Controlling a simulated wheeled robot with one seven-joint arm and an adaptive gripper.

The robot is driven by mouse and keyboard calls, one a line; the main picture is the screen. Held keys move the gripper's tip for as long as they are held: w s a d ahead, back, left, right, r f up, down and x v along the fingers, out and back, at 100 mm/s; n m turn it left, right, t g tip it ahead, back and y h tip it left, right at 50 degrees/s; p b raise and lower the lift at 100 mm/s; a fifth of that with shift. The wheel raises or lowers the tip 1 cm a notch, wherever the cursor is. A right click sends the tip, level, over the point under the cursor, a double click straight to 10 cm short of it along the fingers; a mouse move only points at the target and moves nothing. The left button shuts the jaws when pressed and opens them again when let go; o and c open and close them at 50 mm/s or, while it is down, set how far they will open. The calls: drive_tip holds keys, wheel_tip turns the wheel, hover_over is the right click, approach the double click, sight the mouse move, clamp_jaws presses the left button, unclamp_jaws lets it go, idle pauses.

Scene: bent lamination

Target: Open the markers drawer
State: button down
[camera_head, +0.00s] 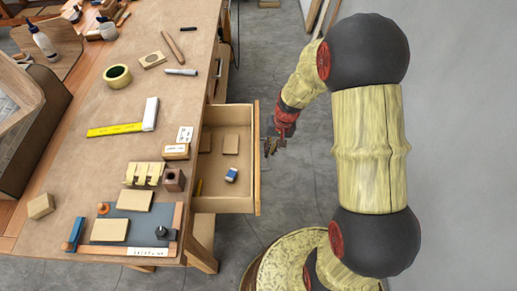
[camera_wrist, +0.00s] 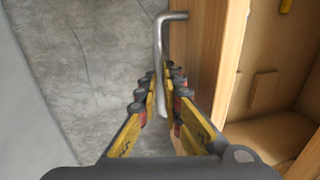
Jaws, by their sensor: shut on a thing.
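A wooden drawer (camera_head: 257,185) stands pulled out from the right side of the workbench in the head view, its inside visible. No label on its front can be read. A grey metal bar handle (camera_wrist: 159,42) sticks out from the drawer front (camera_wrist: 207,60) in the wrist view. My gripper (camera_head: 270,146) is at the outer face of the drawer front. In the wrist view my gripper (camera_wrist: 161,85) has its yellow and black fingers on both sides of the handle, shut on it. Part of the handle is hidden between the fingers.
The drawer holds a blue and white block (camera_head: 231,175) and several flat wooden pieces. Bare floor (camera_head: 290,190) lies right of the drawer.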

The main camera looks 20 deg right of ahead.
drive_tip(key=shift+s+d, duration=0.2)
drive_tip(key=shift+d, duration=0.3)
drive_tip(key=c, duration=1.9)
unclamp_jaws()
drive_tip(key=r, duration=0.4)
drive_tip(key=d+r, duration=0.1)
drive_tip(key=r, duration=0.2)
drive_tip(key=d+r, duration=0.1)
drive_tip(key=r, duration=0.3)
drive_tip(key=shift+s+d+r, duration=0.1)
drive_tip(key=shift+s+r, duration=0.25)
drive_tip(key=shift+s, duration=0.05)
